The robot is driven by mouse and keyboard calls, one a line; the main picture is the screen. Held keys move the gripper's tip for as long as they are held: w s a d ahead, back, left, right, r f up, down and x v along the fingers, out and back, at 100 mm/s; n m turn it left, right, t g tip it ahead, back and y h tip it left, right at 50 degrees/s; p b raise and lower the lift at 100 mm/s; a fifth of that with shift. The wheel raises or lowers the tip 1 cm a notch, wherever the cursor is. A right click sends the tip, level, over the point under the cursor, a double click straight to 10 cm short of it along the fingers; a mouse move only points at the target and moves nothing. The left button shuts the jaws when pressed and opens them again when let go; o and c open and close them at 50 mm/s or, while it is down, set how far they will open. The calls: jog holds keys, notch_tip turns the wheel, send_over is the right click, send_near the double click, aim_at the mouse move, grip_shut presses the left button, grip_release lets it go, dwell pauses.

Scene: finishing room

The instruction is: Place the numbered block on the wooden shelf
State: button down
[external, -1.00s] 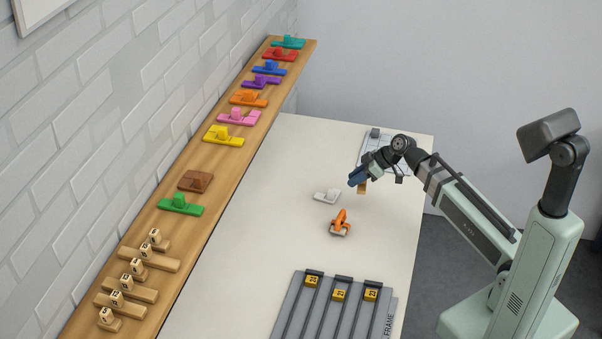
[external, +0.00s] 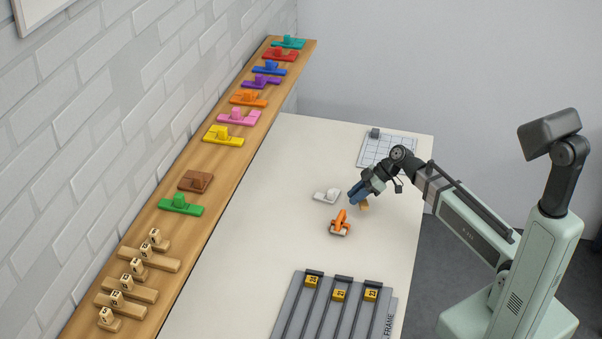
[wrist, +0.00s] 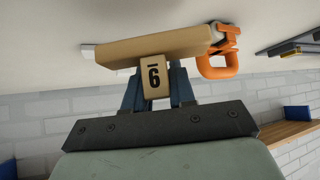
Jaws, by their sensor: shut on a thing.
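My gripper (external: 359,196) has blue fingers and is shut on the numbered block (external: 364,206), over the table's right part. In the wrist view the tan wooden block (wrist: 155,80) shows a long bar and a short upright part between the fingers. Its black mark looks like a 6 with a bar above it. Whether it clears the table is hard to tell. The wooden shelf (external: 225,170) runs along the brick wall at left, well away from my gripper. Several similar numbered blocks (external: 138,270) stand on its near end.
An orange clamp-like thing (external: 340,224) and a white piece (external: 327,196) lie close left of my gripper. A grey slotted frame (external: 335,310) with yellow tags is at the front. A gridded sheet (external: 388,148) lies behind. Several coloured pieces (external: 223,136) line the shelf.

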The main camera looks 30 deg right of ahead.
aim_at(355, 212)
jog(key=shift+f, duration=2.05)
jog(key=shift+f, duration=0.1)
jog(key=c, duration=0.9)
grip_release()
jog(key=shift+c, duration=0.2)
jog(key=v, duration=1.2)
